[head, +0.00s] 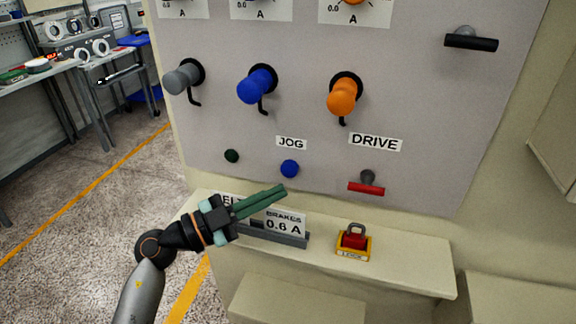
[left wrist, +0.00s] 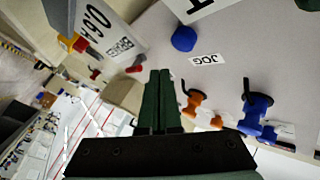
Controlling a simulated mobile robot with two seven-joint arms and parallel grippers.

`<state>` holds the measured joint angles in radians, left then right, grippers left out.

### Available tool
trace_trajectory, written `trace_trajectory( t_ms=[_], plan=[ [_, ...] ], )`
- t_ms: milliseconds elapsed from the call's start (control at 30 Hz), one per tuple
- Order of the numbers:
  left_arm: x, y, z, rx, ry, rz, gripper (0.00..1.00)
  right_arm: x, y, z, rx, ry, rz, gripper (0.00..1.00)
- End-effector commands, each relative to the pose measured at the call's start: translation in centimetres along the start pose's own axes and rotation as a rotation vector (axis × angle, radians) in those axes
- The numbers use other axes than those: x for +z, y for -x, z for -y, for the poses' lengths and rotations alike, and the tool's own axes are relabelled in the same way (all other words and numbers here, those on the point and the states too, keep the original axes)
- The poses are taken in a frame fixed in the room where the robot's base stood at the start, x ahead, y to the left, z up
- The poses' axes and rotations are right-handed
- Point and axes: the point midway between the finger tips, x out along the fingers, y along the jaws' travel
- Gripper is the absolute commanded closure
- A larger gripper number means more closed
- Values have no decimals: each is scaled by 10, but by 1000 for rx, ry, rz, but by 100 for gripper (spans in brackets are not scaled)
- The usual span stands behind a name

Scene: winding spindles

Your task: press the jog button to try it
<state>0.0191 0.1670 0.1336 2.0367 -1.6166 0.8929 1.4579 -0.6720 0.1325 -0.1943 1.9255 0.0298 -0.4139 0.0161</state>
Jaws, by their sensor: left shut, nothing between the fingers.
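The blue jog button (head: 289,168) sits on the grey panel just below the JOG label (head: 291,143). In the left wrist view the blue button (left wrist: 184,38) lies beyond the fingertips, with the JOG label beside it. My left gripper (head: 283,190) is shut and empty. Its green fingers show a little below the button in the head view and point right. In the left wrist view the closed fingers (left wrist: 158,72) appear apart from the button. The exact gap to the panel cannot be told. My right gripper is not in view.
A dark green button (head: 231,156) is left of the blue one. A red DRIVE handle (head: 366,188) is to the right. Grey, blue and orange spindles (head: 342,96) stick out above. Below, a ledge (head: 405,262) holds a BRAKES 0.6 A sign (head: 284,224) and a red padlock (head: 354,238).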

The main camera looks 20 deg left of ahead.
Motion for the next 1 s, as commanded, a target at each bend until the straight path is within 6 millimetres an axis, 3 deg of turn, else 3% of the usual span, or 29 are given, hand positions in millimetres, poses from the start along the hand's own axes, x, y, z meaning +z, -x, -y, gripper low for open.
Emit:
trace_trajectory(
  t_ms=[300,1000],
  plan=[
    [-11,16,-11,-1,0,1,100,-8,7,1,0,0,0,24],
    [-11,16,-11,-1,-1,0,100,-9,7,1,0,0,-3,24]
  ],
)
